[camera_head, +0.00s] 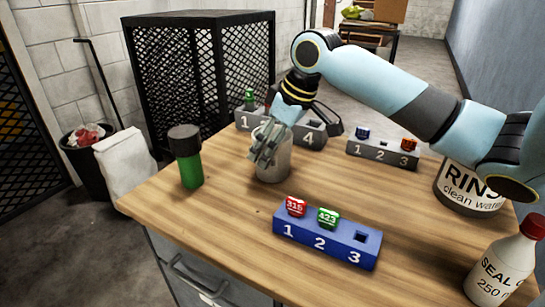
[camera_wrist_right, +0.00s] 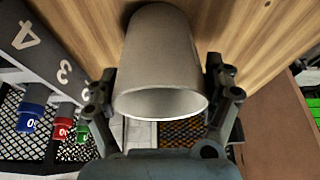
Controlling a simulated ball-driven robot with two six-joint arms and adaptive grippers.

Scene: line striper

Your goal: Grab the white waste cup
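The white waste cup (camera_head: 274,163) stands upright on the wooden table, behind the blue block; its outside looks light grey. My right gripper (camera_head: 266,145) is at the cup's upper part, and its fingers hide some of the rim. In the right wrist view the cup (camera_wrist_right: 160,60) lies between the two fingers of my right gripper (camera_wrist_right: 162,85), one on each side. The fingers look open, with narrow gaps to the cup wall. The cup's inside is barely seen. My left gripper is in no view.
A blue numbered block (camera_head: 325,243) with red and green pieces is in front. A green bottle with a dark cap (camera_head: 188,158) stands left of the cup. Grey numbered blocks (camera_head: 382,153) are behind. A rinse container (camera_head: 468,187) and seal bottle (camera_head: 505,262) stand right.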

